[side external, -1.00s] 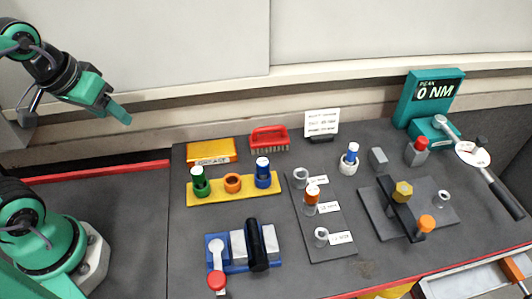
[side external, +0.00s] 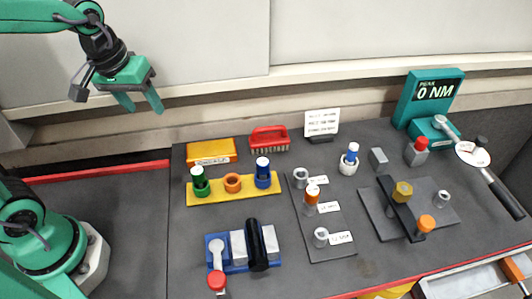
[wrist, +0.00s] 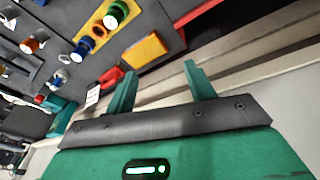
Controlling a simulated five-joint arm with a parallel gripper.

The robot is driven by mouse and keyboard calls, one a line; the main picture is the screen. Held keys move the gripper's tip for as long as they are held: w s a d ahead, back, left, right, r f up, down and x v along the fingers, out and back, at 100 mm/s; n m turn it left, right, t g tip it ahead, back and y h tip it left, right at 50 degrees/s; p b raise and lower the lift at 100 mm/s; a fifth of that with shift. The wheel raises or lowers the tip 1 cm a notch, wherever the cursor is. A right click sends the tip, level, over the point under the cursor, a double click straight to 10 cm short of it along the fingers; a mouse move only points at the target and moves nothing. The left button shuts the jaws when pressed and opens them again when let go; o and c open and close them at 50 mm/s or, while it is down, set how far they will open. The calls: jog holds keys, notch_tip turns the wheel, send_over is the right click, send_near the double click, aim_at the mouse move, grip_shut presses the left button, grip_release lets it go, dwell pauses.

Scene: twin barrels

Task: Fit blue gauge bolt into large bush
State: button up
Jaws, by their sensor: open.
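The blue gauge bolt (side external: 262,164), with a white top, stands upright in the blue socket at the right end of the yellow rack (side external: 216,198). It also shows in the wrist view (wrist: 82,46). Three bushes stand on a dark grey plate: a back one (side external: 300,178), a middle one holding an orange white-topped bolt (side external: 312,193), and a front one (side external: 321,236). The labels are too small to tell which is large. The back and front bushes look empty. My gripper (side external: 142,104) is open and empty, high at the left, well away from the bolt; it also shows in the wrist view (wrist: 160,82).
A green bolt (side external: 199,182) and an empty orange ring (side external: 232,183) share the rack. A yellow box (side external: 211,151), red brush (side external: 269,138) and sign (side external: 321,122) stand behind. A blue-topped item in a white pot (side external: 349,164) stands right of the bushes. The air around my gripper is clear.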

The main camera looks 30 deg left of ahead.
jog(key=w+d+f+m+g, duration=0.1)
jog(key=w+d+f+m, duration=0.15)
jog(key=w+d, duration=0.65)
jog(key=m+g, duration=0.2)
send_over(263, 161)
notch_tip(263, 161, down, 6)
jog(key=shift+f, duration=0.1)
jog(key=shift+s+f, duration=0.15)
jog(key=shift+f, duration=3.75)
grip_shut()
jog(key=shift+r, duration=0.15)
